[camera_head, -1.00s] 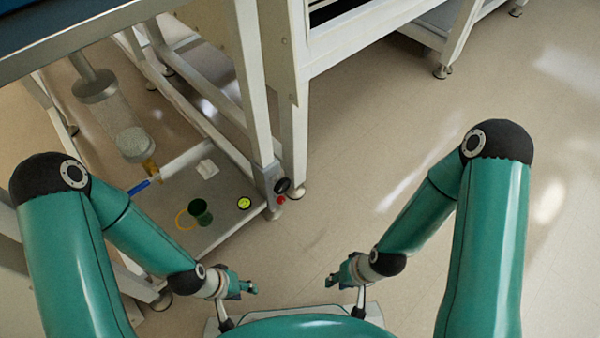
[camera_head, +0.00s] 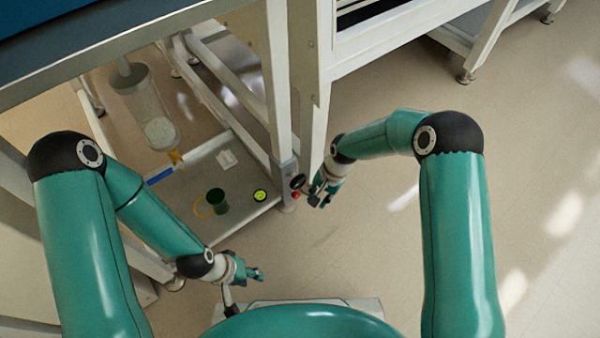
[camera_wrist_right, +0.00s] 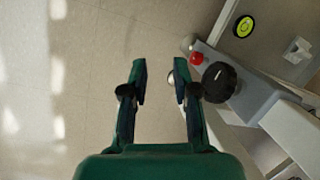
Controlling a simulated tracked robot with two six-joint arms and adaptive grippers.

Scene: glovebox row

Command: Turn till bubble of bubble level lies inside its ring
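The bubble level (camera_head: 260,196) is a small round yellow-green disc with a black rim, lying near the front right corner of the low shelf; it also shows in the right wrist view (camera_wrist_right: 243,27). Its bubble is too small to place. A black knob (camera_wrist_right: 219,82) sits at the shelf's corner beside the leg, and shows in the head view (camera_head: 298,182). My right gripper (camera_wrist_right: 158,68) is open and empty, with the knob just right of its fingers. My left gripper (camera_head: 258,274) is in front of the shelf, away from the level; its fingers are too small to judge.
A red button (camera_head: 296,195) sits close to the knob. A white frame leg (camera_head: 318,120) stands behind the knob. The floor to the right is clear.

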